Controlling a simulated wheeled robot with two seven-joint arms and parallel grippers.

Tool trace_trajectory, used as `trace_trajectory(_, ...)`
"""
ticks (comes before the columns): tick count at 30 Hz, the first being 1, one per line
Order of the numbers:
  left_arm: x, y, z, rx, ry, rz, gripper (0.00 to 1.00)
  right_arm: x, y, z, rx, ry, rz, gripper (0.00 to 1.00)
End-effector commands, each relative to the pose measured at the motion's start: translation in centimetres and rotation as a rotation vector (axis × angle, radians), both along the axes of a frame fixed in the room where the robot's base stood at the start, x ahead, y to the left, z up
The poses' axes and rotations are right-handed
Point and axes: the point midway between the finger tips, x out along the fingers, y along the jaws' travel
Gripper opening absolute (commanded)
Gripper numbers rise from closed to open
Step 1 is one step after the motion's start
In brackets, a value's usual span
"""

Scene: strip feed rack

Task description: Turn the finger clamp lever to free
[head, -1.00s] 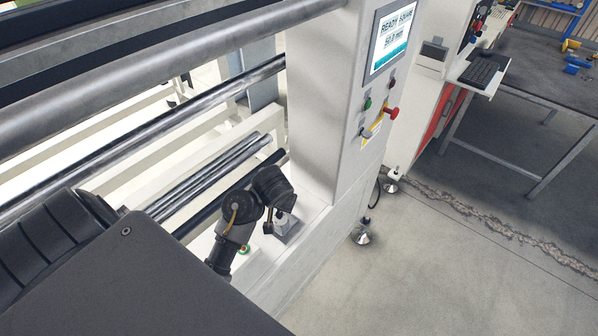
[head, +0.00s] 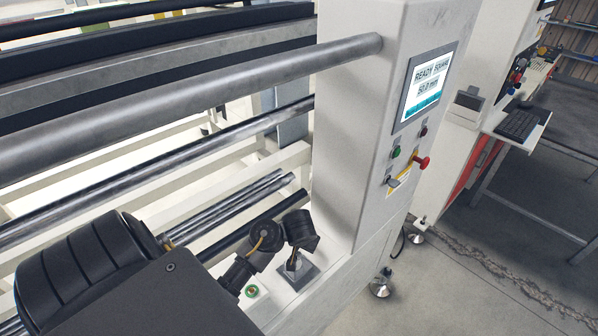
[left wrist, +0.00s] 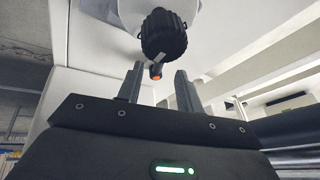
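In the left wrist view, a black ribbed knob carries a short grey lever (left wrist: 157,70) with an orange tip; it looks like the finger clamp lever. My left gripper (left wrist: 159,71) has its two grey fingers apart, one on each side of the lever's tip. I see no clear contact, and cannot tell the depth between them. In the head view, dark jointed parts (head: 264,240) stand over a small grey plate (head: 304,276) at the column's foot. The left gripper's fingers cannot be made out there. My right gripper is not in view.
The white machine column (head: 352,130) carries a lit screen (head: 428,86) and a red knob (head: 422,163). Long grey rollers (head: 190,92) run left from it. A green button (head: 251,291) sits on the white base near the plate.

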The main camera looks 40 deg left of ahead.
Motion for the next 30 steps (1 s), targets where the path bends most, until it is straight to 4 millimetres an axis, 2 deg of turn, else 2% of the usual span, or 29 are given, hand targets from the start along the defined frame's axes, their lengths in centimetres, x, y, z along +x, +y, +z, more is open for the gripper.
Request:
trace_trajectory(1,0.2,0.3,-0.9,0.003,0.002,-0.001,0.36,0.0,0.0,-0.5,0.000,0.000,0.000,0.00)
trace_trajectory(6,0.8,0.7,-2.4,0.001,0.001,-0.003,0.36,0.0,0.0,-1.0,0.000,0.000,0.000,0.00)
trace_trajectory(17,1.0,0.8,-2.8,0.000,0.000,-0.001,0.36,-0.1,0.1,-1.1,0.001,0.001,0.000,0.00)
trace_trajectory(26,1.0,0.8,-2.8,0.000,0.000,-0.001,0.00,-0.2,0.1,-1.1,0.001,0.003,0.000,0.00)
trace_trajectory(30,1.0,0.8,-2.8,0.000,0.000,-0.001,0.00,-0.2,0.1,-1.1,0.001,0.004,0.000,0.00)
